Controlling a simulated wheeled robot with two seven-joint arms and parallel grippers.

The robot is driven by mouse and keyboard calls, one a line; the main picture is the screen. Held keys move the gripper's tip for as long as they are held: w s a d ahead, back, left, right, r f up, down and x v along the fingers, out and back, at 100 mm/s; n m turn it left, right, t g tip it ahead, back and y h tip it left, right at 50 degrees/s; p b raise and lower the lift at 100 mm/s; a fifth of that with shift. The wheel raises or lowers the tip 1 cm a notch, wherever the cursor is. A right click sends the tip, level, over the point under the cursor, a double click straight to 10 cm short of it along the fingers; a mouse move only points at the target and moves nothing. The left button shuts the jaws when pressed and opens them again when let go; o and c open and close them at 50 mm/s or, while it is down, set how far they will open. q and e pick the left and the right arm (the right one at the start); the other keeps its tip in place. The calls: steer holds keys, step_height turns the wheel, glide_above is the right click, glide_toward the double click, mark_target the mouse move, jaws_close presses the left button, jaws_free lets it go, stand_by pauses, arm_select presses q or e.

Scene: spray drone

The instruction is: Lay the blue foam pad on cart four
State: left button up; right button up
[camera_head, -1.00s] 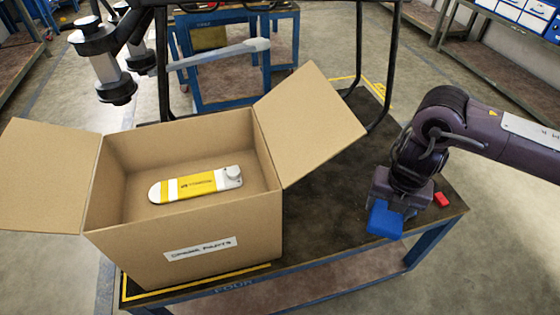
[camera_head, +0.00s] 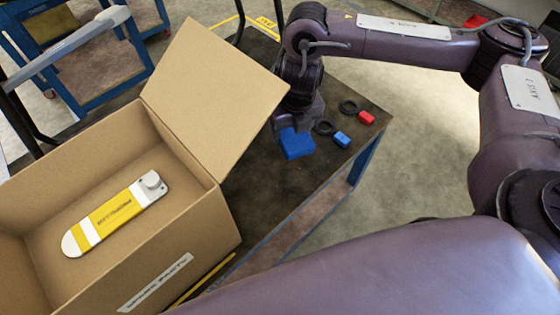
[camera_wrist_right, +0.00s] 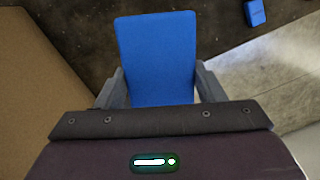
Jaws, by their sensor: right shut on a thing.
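The blue foam pad (camera_head: 297,143) is in my right gripper (camera_head: 299,122), over the dark top of the cart (camera_head: 265,200), just right of the cardboard box's flap. In the right wrist view the pad (camera_wrist_right: 158,60) sits between the two fingers of my right gripper (camera_wrist_right: 157,88), which are shut on its sides. I cannot tell whether the pad touches the cart top. The cart's name label does not show now. My left gripper is not in view.
An open cardboard box (camera_head: 150,245) holding a yellow and white part (camera_head: 115,212) stands on the cart. A small blue block (camera_head: 342,139), a red block (camera_head: 366,118) and two black rings (camera_head: 348,107) lie right of the pad. Bare top lies in front of the pad.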

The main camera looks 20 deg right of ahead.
step_height(320, 180, down, 6)
steer(key=b, duration=0.5)
glide_above(289, 172)
steer(key=f, duration=0.7)
steer(key=shift+s, duration=0.2)
steer(key=shift+f+b, duration=0.4)
step_height(289, 172, down, 3)
steer(key=shift+a+f+b, duration=0.1)
steer(key=shift+b, duration=0.8)
steer(key=shift+f, duration=0.15)
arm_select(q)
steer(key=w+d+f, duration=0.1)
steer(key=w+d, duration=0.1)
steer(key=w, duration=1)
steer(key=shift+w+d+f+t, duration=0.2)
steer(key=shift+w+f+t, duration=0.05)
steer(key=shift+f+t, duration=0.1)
